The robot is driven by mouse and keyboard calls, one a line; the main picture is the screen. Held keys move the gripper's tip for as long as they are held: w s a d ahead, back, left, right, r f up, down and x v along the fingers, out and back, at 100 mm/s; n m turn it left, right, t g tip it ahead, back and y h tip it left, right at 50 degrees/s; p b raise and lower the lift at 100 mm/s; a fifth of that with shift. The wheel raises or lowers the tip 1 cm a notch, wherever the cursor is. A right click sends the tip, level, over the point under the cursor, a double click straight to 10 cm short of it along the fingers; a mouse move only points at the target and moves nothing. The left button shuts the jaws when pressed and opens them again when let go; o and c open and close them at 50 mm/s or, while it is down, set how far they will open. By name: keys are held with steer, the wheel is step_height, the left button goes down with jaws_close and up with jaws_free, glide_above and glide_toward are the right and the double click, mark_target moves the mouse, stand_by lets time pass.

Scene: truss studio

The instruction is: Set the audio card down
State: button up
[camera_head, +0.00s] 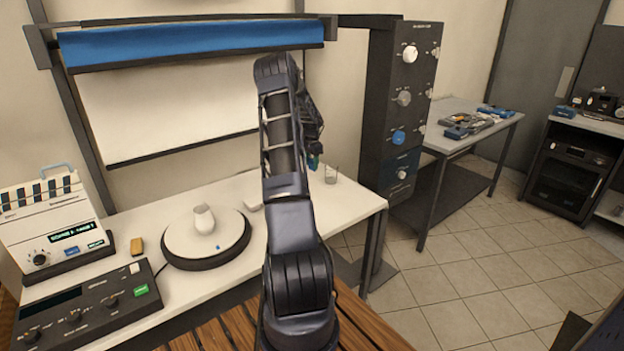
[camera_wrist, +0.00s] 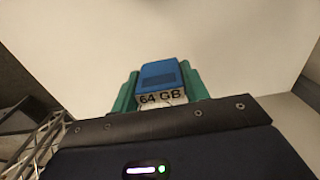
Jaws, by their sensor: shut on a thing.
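The audio card (camera_wrist: 165,74) is a small blue block with "64 GB" on its pale end. It sits between the two green fingers of my gripper (camera_wrist: 159,88) in the wrist view. The fingers are shut on its sides. In the head view my arm hides most of my gripper (camera_head: 314,161); a bit of green shows over the back right of the white table (camera_head: 345,207). The card itself cannot be made out there. A broad pale surface lies beyond the card in the wrist view; how far off it is, I cannot tell.
A round white platform (camera_head: 180,238) with a white cup-like vessel (camera_head: 204,219) stands left of my arm. A dark console (camera_head: 85,305) and a keyed device (camera_head: 50,225) fill the table's left end.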

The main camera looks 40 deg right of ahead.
steer(key=shift+f, duration=4.25)
steer(key=o, duration=1)
steer(key=shift+f, duration=0.1)
